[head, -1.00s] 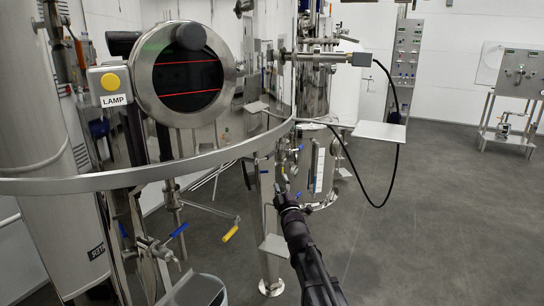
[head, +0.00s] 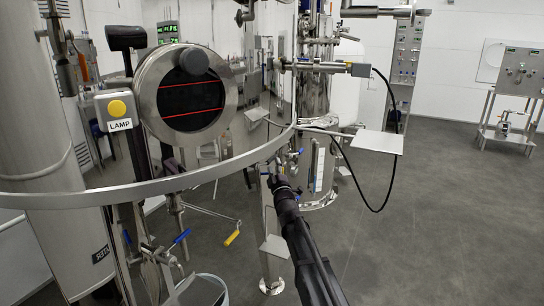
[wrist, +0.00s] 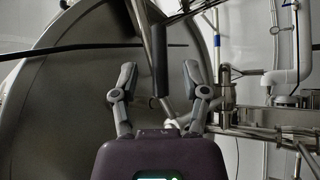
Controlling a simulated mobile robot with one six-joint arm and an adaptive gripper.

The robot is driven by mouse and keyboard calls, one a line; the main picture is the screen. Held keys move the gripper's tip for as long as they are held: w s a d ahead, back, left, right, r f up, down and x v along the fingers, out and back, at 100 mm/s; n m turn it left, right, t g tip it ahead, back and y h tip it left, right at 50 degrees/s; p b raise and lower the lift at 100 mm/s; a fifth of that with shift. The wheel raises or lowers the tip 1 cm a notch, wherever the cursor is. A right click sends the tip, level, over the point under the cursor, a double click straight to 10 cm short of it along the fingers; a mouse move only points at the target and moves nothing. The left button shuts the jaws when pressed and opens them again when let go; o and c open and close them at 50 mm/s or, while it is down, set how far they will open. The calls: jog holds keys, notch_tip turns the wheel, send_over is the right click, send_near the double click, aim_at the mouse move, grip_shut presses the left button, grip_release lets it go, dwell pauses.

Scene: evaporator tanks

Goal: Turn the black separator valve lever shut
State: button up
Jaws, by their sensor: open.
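My gripper (head: 274,182) is at the end of my black arm in the middle of the head view, in front of the steel legs and pipes below the tank. In the wrist view my gripper (wrist: 160,80) has its two fingers apart. Nothing is visibly gripped.
A curved steel rail (head: 110,198) crosses in front of the tank. A blue-handled valve (head: 181,236) and a yellow handle (head: 232,238) are at lower left. A steel plate (head: 377,142) and a hanging black cable (head: 386,198) are on the right.

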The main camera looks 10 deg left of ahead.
aim_at(272, 157)
jog(key=shift+p+x, duration=0.55)
jog(key=shift+x, duration=1.3)
grip_shut()
